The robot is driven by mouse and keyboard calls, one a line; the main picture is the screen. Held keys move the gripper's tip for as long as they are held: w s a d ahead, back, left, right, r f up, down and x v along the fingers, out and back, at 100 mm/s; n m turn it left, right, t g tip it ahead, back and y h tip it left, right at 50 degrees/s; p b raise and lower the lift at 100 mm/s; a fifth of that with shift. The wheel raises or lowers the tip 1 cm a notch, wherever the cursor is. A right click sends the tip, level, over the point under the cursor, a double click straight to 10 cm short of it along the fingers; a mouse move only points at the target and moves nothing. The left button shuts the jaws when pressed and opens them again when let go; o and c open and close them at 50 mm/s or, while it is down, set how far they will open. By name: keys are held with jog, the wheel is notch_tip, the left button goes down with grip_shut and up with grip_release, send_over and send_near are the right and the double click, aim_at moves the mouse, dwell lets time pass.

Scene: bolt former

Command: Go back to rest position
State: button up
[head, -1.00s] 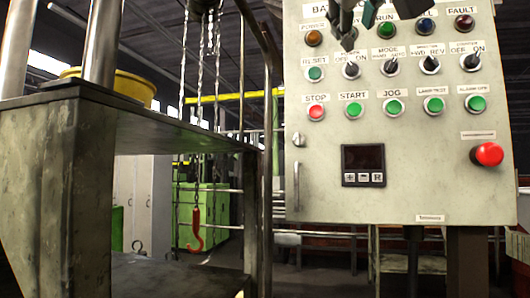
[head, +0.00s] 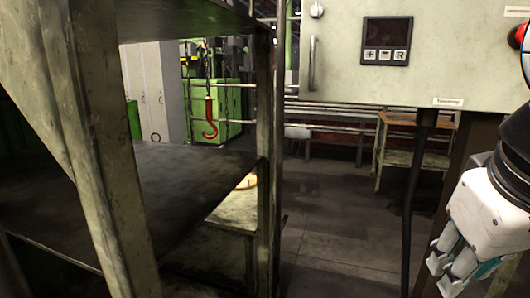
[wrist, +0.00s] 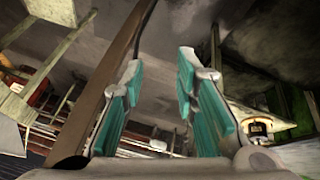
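My gripper (head: 450,272) shows at the lower right of the head view, pointing downward, beside and below the control panel (head: 345,75). In the wrist view my gripper (wrist: 158,75) has its two teal-padded fingers apart with nothing between them. It is open and empty. Only the lower part of the panel shows in the head view, with its small display (head: 387,41) and part of a red button (head: 517,37) at the right edge.
A dark metal stand (head: 105,170) with a shelf (head: 165,180) fills the left. A red hook (head: 210,118) hangs behind it. A small table (head: 415,158) stands behind the panel. Bare floor (head: 340,235) lies between stand and gripper.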

jog(key=s+a+f+g+y, duration=0.2)
jog(key=s+f+g, duration=0.2)
jog(key=s+f, duration=0.65)
notch_tip(320, 180, up, 20)
jog(key=w+t+p, duration=0.1)
jog(key=t+p, duration=0.2)
jog(key=p, duration=1.5)
jog(key=shift+w+a+t+p, duration=0.2)
jog(key=shift+t+p, duration=0.1)
jog(key=shift+t, duration=0.1)
jog(key=shift+o, duration=0.2)
